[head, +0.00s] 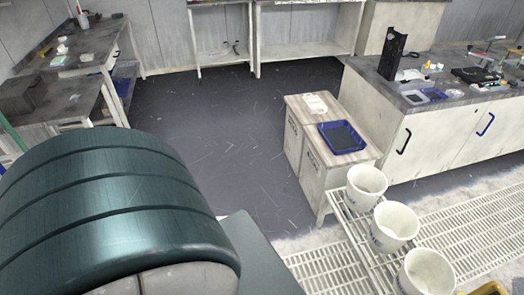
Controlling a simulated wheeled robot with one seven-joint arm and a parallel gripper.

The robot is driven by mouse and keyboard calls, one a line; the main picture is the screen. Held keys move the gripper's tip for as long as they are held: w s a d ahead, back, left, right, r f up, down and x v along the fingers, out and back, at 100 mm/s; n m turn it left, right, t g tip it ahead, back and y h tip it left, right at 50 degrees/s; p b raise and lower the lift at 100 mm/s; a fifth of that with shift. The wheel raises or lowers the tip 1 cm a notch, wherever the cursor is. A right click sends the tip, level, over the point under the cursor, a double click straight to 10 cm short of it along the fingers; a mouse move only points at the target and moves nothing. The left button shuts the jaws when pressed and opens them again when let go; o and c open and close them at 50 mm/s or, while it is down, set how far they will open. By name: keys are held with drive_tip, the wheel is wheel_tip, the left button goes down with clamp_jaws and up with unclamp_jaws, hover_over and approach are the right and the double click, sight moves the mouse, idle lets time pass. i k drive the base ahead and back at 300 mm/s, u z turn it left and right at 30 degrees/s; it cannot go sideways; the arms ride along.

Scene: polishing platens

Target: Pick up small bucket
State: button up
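Three small white buckets stand in a row on a white slatted rack at the lower right of the head view. The far bucket (366,187) is nearest the wooden cabinet. The middle bucket (393,227) stands in front of it. The near bucket (427,273) is partly cut off by the bottom edge. All three look upright with open tops. My gripper is not in view. A large dark teal rounded part of my own body covers the lower left and hides the floor there.
A low cabinet (318,136) holds a blue tray (342,137). A counter (457,135) with small items runs along the right. Slatted white grating (335,272) lies at the lower right. Benches (95,42) line the left. The dark floor (205,115) in the middle is clear.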

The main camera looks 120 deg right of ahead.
sight(366, 183)
drive_tip(key=z, duration=4.85)
drive_tip(key=k, duration=0.6)
drive_tip(key=u, duration=0.75)
drive_tip(key=i, duration=0.9)
drive_tip(key=z, duration=0.5)
drive_tip(key=i, duration=1.1)
drive_tip(key=z, duration=0.8)
